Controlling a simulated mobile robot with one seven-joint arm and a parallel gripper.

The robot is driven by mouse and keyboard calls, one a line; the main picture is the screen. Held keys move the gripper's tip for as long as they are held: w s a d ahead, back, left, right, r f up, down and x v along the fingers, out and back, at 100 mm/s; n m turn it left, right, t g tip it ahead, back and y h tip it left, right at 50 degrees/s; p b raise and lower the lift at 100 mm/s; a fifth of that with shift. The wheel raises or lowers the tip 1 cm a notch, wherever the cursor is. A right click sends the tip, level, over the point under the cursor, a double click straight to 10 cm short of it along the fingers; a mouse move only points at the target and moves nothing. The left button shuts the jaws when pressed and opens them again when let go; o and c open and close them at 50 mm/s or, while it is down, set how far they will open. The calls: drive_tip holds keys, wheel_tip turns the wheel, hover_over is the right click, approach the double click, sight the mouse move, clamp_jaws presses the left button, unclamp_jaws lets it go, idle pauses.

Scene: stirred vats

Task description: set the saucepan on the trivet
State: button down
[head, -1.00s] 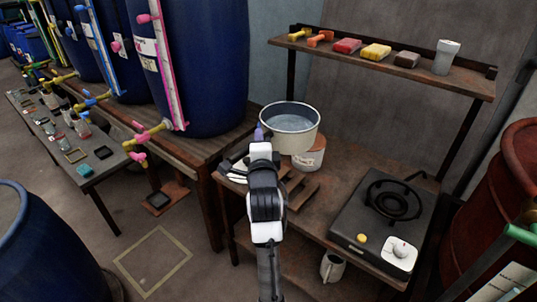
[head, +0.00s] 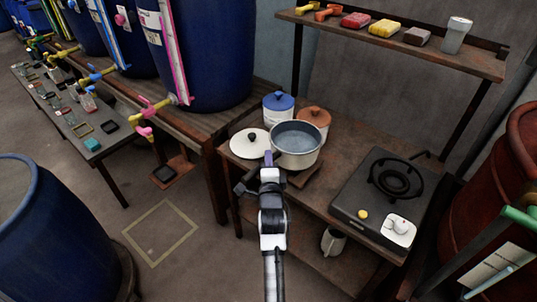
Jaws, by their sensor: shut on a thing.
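The saucepan (head: 297,155) is a cream pot with a dark rim, upright, with a bluish-grey inside. My gripper (head: 269,164) is shut on its lavender handle, on the pan's near left side. The trivet (head: 306,178) is of brown wooden slats on the bench. Only its near right part shows below the pan; the pan and my arm hide the rest. The pan is over the trivet and low, but I cannot tell whether it touches the slats.
A white lid (head: 249,143) with a black knob lies left of the pan. A blue-lidded pot (head: 278,108) and a brown-lidded pot (head: 314,121) stand close behind it. A hotplate (head: 385,195) is to the right. A shelf (head: 400,45) runs above the back.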

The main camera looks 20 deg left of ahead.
drive_tip(key=shift+f, duration=1.4)
drive_tip(key=c, duration=1.7)
unclamp_jaws()
drive_tip(key=shift+f, duration=0.4)
drive_tip(key=o, duration=0.4)
drive_tip(key=shift+r, duration=0.1)
drive_tip(key=shift+r, duration=0.15)
